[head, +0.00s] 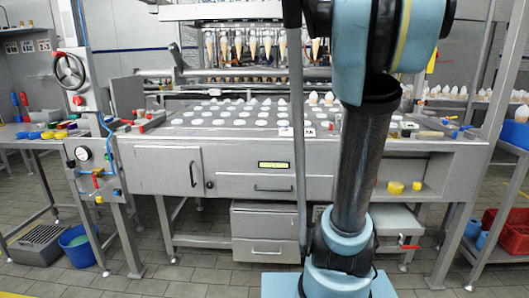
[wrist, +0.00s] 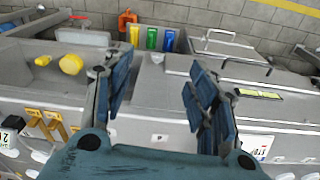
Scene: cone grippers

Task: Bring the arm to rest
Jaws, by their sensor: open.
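My gripper (wrist: 155,95) shows in the wrist view with its two blue padded fingers spread wide apart. Nothing is between the fingers; a bare grey machine surface lies behind the gap. In the head view my blue and dark arm stands in front of the right part of the machine, and the gripper is out of that picture.
A long steel machine (head: 160,165) with rows of white cones (head: 240,113) fills the middle. A blue bucket (head: 78,245) stands on the floor at left. Red crates (head: 497,228) stand at right.

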